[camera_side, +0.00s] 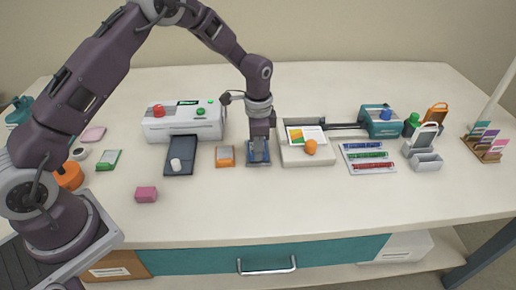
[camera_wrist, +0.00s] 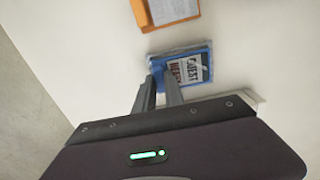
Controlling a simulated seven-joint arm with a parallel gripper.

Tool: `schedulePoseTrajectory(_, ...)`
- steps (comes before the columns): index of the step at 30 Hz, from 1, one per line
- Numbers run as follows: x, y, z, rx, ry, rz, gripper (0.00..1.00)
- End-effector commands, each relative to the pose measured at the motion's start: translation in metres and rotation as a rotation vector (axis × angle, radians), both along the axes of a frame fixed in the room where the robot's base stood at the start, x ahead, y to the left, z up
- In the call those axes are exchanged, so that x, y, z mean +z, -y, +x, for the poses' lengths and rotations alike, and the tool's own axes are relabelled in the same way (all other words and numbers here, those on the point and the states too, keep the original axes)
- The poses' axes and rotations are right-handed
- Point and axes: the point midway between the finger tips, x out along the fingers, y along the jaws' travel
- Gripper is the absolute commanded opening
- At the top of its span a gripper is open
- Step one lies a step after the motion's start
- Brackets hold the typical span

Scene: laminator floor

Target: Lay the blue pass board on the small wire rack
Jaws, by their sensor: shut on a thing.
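The blue pass board (camera_side: 251,160) is a small blue-edged board in the middle of the table. In the wrist view the board (camera_wrist: 193,70) shows a printed card with dark and red lettering; a grey edge runs along its far side. My gripper (camera_side: 260,158) points down at it and is shut on its near edge. The fingertips (camera_wrist: 163,78) meet the board's left part and hide some of it. The board looks low, at or near the tabletop; I cannot tell if it touches. I cannot clearly make out a wire rack.
An orange-framed board (camera_side: 225,163) lies just left. A white tray (camera_side: 300,160) with an orange ball stands close right. Further right are a tray of coloured strips (camera_side: 348,165), grey holders (camera_side: 427,162) and a card stand (camera_side: 485,150).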

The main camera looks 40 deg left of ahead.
Motion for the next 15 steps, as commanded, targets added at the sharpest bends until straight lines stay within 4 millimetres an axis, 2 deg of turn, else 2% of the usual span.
schedulePoseTrajectory(2,-0.0025,-0.0001,-0.0002,0.0,-0.001,0.0,0.0)
schedulePoseTrajectory(3,-0.0024,-0.0001,-0.0002,0.0,-0.001,-0.001,0.19)
schedulePoseTrajectory(6,-0.0022,-0.0001,-0.0001,0.0,-0.001,-0.001,0.35)
schedulePoseTrajectory(15,0.0,-0.0001,0.0001,0.0,0.001,-0.001,0.35)
